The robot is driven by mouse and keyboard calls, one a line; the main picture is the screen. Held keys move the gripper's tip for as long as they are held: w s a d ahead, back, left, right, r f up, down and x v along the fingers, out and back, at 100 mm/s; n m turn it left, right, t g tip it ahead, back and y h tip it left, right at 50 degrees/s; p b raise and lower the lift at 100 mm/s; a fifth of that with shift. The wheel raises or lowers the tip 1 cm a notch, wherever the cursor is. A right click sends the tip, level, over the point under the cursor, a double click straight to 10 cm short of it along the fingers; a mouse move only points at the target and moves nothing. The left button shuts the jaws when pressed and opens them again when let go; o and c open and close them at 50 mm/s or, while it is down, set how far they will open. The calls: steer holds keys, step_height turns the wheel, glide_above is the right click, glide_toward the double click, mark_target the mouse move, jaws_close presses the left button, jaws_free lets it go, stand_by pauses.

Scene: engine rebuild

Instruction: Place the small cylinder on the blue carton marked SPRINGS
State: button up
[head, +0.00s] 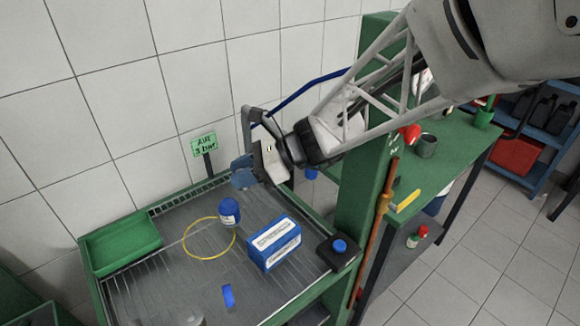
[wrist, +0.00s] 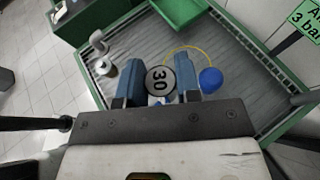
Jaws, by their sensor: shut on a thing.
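My gripper (wrist: 159,88) is shut on a small cylinder (wrist: 160,79), whose round grey end marked "30" shows between the two blue fingers in the wrist view. In the head view my gripper (head: 243,176) is above the back of the grey bench tray, and I cannot make out the cylinder there. The blue carton (head: 274,243) with white labels stands on the tray, lower and to the right of my gripper, apart from it. Its lettering is too small to read. In the wrist view my gripper hides most or all of it.
A blue jar (head: 229,212) stands by a yellow ring (head: 188,250), left of the carton. A small blue block (head: 228,295) lies in front. A green bin (head: 122,243) is at left. A black box with blue button (head: 339,250) and a green post (head: 355,205) are at right.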

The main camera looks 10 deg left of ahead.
steer(key=s+d+f+m+t, duration=0.3)
steer(key=s+d+f, duration=0.1)
steer(key=s+d, duration=1.1)
steer(key=shift+w+a+f, duration=0.1)
steer(key=shift+w+f, duration=0.05)
steer(key=shift+f, duration=2.2)
steer(key=shift+w, duration=0.1)
glide_above(274, 234)
steer(key=shift+f+y, duration=0.3)
steer(key=shift+f, duration=0.45)
steer(key=shift+f, duration=1.75)
steer(key=shift+f, duration=0.1)
